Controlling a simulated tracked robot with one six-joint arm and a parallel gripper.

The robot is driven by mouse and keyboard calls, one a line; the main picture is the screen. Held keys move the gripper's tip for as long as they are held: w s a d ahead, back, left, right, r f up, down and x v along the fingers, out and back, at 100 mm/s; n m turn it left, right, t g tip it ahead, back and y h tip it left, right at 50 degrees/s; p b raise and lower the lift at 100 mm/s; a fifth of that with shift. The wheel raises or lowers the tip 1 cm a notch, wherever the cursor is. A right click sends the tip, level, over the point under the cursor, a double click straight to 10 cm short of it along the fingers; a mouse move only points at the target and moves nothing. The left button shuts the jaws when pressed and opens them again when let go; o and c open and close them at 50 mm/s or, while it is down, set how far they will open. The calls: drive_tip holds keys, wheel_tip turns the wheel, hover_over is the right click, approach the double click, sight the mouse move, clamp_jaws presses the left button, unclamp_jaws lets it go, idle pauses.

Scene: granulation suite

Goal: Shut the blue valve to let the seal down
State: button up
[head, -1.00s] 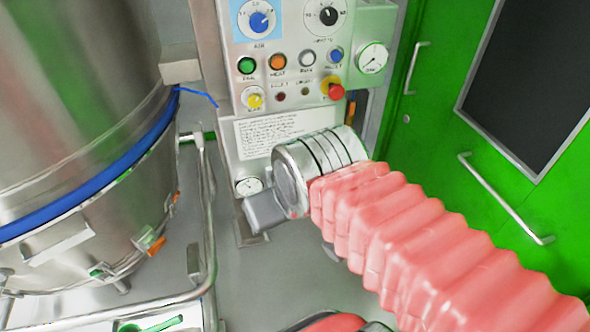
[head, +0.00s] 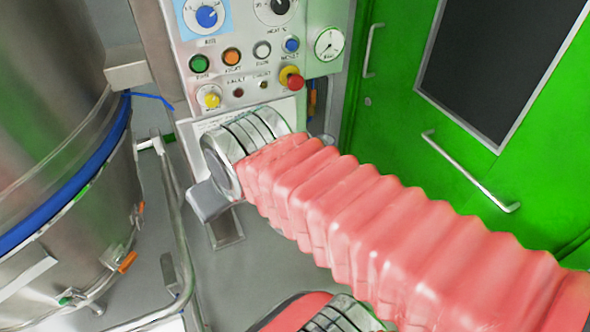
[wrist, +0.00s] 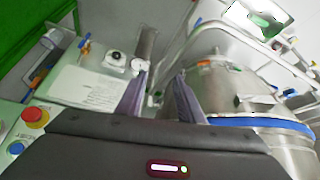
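A small blue handle (wrist: 84,42), which may be the blue valve, sits with an orange part beside the control panel in the wrist view. In the head view a small blue and orange fitting (head: 312,95) shows at the panel's right edge, partly behind my arm. The steel vessel (head: 75,230) has a blue seal band (head: 75,193) around it, at left. My gripper (wrist: 160,78) has its two fingers apart, with nothing seen between them. In the head view it points down and left, below the panel, with its fingers mostly hidden by my wrist.
The control panel (head: 200,40) carries a blue knob (head: 207,17), coloured buttons and a red emergency stop (head: 295,83). A tubular rail (head: 172,190) runs beside the vessel. Green doors (head: 480,190) stand at right. Grey floor is clear below the gripper.

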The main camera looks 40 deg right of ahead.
drive_tip(key=w+d+f+t+h, duration=0.2)
drive_tip(key=w+d+f, duration=0.5)
drive_tip(key=w+d, duration=0.45)
drive_tip(key=w+d+f+t+h, duration=0.1)
drive_tip(key=w+d+f+t, duration=0.1)
drive_tip(key=w+d+f, duration=0.75)
drive_tip(key=s+d+f+t, duration=0.2)
drive_tip(key=d+f+t, duration=0.2)
drive_tip(key=d+f, duration=0.65)
drive_tip(key=s+f+m+t+h, duration=0.1)
drive_tip(key=s+f+m+t, duration=0.2)
drive_tip(key=s+f, duration=0.4)
drive_tip(key=s, duration=0.3)
drive_tip(key=shift+f+t+h, duration=0.3)
drive_tip(key=shift+f, duration=0.05)
drive_tip(key=shift+d, duration=0.1)
drive_tip(key=x, duration=1.3)
drive_tip(key=shift+w+d, duration=0.15)
drive_tip(key=shift+w, duration=0.2)
